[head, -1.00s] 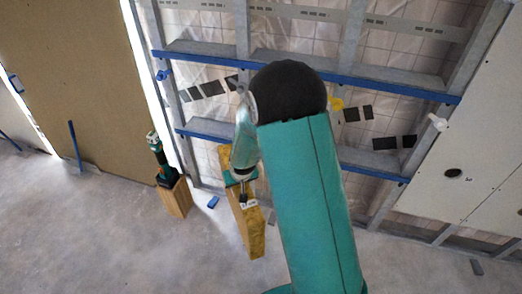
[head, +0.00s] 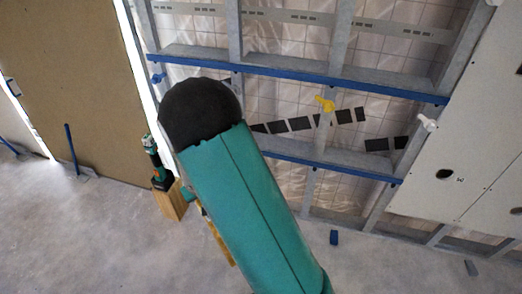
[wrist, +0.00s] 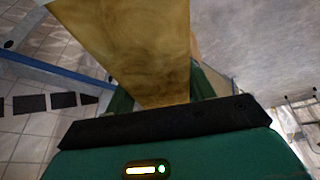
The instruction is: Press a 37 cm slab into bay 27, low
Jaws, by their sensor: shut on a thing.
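The slab (wrist: 140,45) is a yellow-brown, wood-coloured piece. In the wrist view it rises from my gripper (wrist: 160,92) to the top edge. The green fingers show on both sides of its lower end, shut on it. In the head view my teal arm hides most of the slab, and only a thin strip of it (head: 219,241) shows beside the arm. My gripper is almost wholly hidden there. The wall frame (head: 345,90) has grey studs and open bays backed by a clear sheet over tiles. I cannot read any bay number.
Blue rails (head: 290,70) cross the frame. A yellow clip (head: 326,104) and a white one (head: 427,122) stick out. A teal tool (head: 155,160) stands on a wooden block (head: 172,203) at left. A blue block (head: 334,238) lies on the floor. White board covers the right.

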